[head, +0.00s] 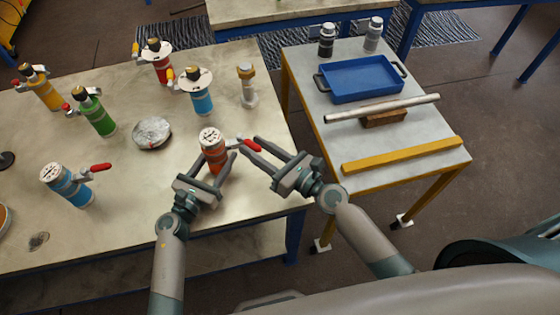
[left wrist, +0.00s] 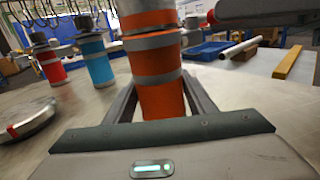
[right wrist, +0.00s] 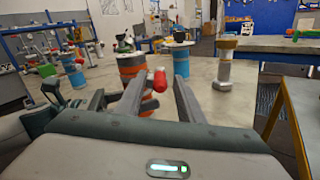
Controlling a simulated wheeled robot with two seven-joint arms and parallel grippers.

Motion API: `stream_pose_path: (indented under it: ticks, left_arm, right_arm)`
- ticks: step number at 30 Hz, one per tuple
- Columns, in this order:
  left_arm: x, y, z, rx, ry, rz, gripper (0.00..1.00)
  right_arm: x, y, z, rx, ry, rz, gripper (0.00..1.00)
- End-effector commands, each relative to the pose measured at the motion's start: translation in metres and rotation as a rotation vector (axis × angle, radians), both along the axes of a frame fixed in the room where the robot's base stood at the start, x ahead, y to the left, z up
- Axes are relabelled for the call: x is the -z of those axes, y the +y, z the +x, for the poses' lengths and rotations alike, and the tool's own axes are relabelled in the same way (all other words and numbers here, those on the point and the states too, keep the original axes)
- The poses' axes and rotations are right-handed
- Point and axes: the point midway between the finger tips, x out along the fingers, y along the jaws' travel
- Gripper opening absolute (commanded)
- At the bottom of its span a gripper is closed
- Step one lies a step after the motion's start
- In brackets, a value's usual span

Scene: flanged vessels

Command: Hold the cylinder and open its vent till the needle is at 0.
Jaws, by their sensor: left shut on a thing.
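The orange cylinder (head: 214,158) stands upright near the front edge of the table, with a white dial (head: 211,137) on top. The needle is too small to read. Its red vent lever (head: 250,146) points right. My left gripper (head: 220,158) is shut on the cylinder's body; the left wrist view shows the orange body (left wrist: 160,97) between its fingers. My right gripper (head: 249,144) is open, its fingers on either side of the lever's end. In the right wrist view the red lever tip (right wrist: 160,81) lies between the fingers, closer to the left one.
A blue cylinder with a red lever (head: 68,185) stands at left. Green (head: 100,120), yellow (head: 46,94), red (head: 160,68) and blue (head: 202,101) flanged vessels stand farther back. A silver disc (head: 152,133) lies behind the orange cylinder. A side table holds a blue tray (head: 360,92) and a yellow bar (head: 402,155).

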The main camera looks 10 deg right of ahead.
Motion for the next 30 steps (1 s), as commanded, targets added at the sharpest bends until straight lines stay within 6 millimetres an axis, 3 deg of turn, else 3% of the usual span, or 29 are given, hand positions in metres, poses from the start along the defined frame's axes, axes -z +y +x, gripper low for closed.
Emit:
stream_pose_path:
  ticks: [18,30]
  left_arm:
    - [0.000,0.001,0.001,-0.003,-0.001,0.001,0.08]
    - [0.000,0.001,0.001,-0.003,-0.001,0.001,0.08]
  right_arm:
    - [0.001,-0.059,-0.076,0.000,0.004,0.001,0.35]
    - [0.000,-0.067,-0.086,0.000,0.001,-0.001,0.35]
